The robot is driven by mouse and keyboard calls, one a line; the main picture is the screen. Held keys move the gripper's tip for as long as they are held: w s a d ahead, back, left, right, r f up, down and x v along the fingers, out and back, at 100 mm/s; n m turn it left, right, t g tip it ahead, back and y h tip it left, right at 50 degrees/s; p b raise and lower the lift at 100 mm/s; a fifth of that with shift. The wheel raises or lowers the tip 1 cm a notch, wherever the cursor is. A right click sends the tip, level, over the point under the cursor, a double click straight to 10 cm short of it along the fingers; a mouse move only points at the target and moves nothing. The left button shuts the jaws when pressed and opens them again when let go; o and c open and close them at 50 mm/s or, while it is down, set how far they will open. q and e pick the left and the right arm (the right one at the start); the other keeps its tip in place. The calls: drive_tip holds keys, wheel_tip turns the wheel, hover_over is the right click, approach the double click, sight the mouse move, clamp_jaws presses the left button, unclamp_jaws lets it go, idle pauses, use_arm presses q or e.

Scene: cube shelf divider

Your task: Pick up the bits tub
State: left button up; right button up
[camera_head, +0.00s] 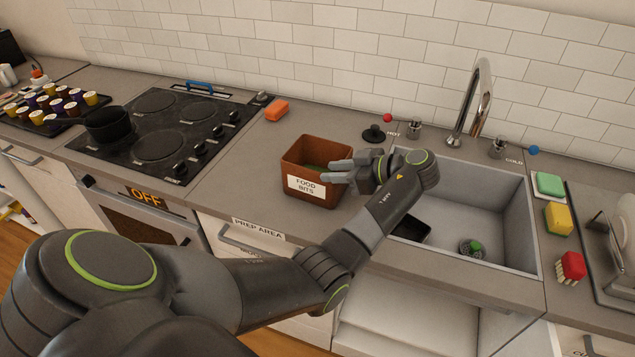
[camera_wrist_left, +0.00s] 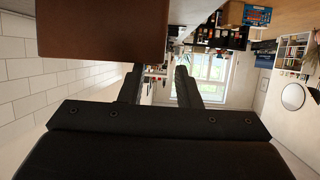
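The bits tub (camera_head: 303,160) is a brown open-topped box with a white "FOOD BITS" label, standing upright on the counter between hob and sink. A little green shows inside it. My left gripper (camera_head: 338,170) is at the tub's right side, its fingers overlapping the tub's right edge in the head view. In the left wrist view the fingers (camera_wrist_left: 160,85) are spread apart with a clear gap. The brown tub (camera_wrist_left: 100,30) fills the upper left there, close to the fingertips. I cannot tell whether they touch it. My right gripper is not in view.
A black stopper (camera_head: 374,134) and an orange sponge (camera_head: 276,109) sit behind the tub. The hob (camera_head: 165,130) with a black pot (camera_head: 108,125) is left.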

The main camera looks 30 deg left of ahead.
use_arm(q)
drive_tip(key=shift+a+f, duration=0.1)
drive_tip(key=shift+a, duration=0.15)
drive_tip(key=shift+s+a+f+b, duration=0.2)
drive_tip(key=shift+a+b, duration=0.3)
drive_tip(key=shift+b, duration=0.1)
drive_tip(key=shift+b+x, duration=0.85)
drive_tip(key=shift+x, duration=0.2)
drive_tip(key=shift+a+r+p, duration=0.15)
drive_tip(key=shift+a+p, duration=0.4)
drive_tip(key=shift+a, duration=0.1)
drive_tip(key=shift+s+a+f, duration=0.15)
drive_tip(key=shift+a+f, duration=0.05)
drive_tip(key=shift+a, duration=0.2)
drive_tip(key=shift+d, duration=0.1)
clamp_jaws()
